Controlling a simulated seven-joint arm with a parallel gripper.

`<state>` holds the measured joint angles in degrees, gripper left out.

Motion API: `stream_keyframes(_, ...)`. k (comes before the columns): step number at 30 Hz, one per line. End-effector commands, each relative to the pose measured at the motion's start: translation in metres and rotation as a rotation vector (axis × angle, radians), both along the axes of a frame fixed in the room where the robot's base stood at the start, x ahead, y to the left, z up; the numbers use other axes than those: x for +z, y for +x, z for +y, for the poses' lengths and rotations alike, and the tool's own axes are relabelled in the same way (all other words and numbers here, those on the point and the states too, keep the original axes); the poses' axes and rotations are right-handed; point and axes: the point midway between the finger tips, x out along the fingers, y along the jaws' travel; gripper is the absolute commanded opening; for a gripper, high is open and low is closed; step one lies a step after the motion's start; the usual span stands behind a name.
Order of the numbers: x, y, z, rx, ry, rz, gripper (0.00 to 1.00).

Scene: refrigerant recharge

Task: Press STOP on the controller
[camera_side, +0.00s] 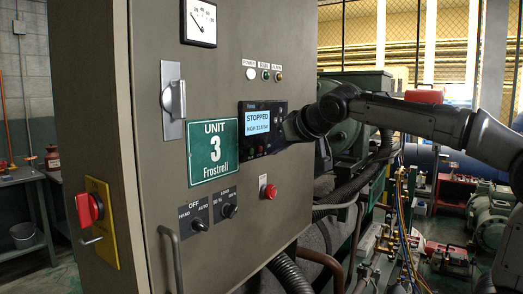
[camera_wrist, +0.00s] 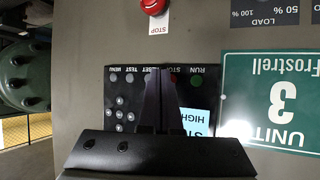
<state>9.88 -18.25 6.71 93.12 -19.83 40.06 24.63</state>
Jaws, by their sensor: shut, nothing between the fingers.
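The controller (camera_side: 250,152) is a black panel on the grey cabinet door. Its lit screen (camera_side: 257,122) reads STOPPED, with a line starting HIGH below. My gripper (camera_side: 284,134) is at the panel's right side and hides part of it. In the wrist view the panel (camera_wrist: 112,98) appears upside down, with a row of buttons labelled MENU, TEST, RESET, STOP and RUN.
A red mushroom knob (camera_side: 270,191) with a STOP label sits on the door below the controller; it also shows in the wrist view (camera_wrist: 153,5). Two selector switches (camera_side: 213,211), a green Unit 3 sign (camera_side: 214,151) and a door handle (camera_side: 172,258) are nearby. Machinery and hoses stand at right.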

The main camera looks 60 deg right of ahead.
Motion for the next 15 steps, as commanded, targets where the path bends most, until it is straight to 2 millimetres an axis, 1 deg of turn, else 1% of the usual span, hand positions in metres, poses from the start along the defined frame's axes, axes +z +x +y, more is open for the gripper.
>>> stream_keyframes(8, 0.0, -0.002, 0.0, -0.001, 0.0, -0.001, 0.0)
stream_keyframes(15, 0.001, -0.022, -0.001, -0.002, 0.0, -0.002, 0.0)
